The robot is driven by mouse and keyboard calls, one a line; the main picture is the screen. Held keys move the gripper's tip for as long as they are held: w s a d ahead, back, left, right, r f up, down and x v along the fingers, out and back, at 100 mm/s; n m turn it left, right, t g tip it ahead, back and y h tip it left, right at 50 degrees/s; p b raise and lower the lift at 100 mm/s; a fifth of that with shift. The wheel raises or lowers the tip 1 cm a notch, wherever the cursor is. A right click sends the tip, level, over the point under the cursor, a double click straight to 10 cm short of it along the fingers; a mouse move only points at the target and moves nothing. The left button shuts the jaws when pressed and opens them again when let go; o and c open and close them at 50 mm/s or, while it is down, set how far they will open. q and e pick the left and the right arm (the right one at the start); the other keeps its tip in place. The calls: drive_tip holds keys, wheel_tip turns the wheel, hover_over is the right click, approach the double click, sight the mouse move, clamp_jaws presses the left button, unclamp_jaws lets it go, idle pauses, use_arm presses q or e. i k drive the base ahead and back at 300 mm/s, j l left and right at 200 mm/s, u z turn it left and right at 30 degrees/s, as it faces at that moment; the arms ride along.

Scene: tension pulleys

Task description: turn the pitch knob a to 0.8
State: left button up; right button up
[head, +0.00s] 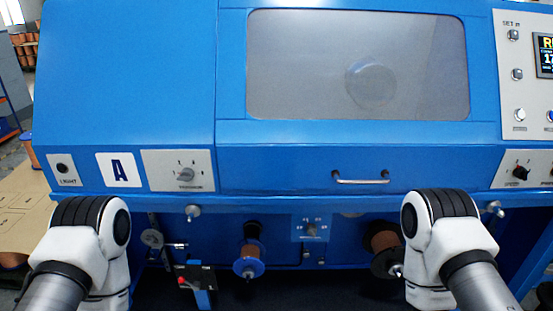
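A small knob (311,229) sits on a blue plate with several marks around it, below the cabinet's front edge at the middle of the head view. Its lettering is too small to read, so I cannot tell for sure that it is pitch knob a or which value it points to. Neither gripper is in view.
A blue machine cabinet with a grey window (357,65) and a bar handle (360,181) fills the view. Copper spools (250,255) and (383,248) stick out beneath it. A dark knob (520,172) and a display (544,56) are at the right.

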sight(311, 229)
drive_tip(key=l+z, duration=0.2)
drive_tip(key=z, duration=0.15)
drive_tip(key=l+z, duration=0.2)
drive_tip(key=z, duration=0.2)
drive_tip(key=i+l+z, duration=0.15)
drive_tip(key=z, duration=0.2)
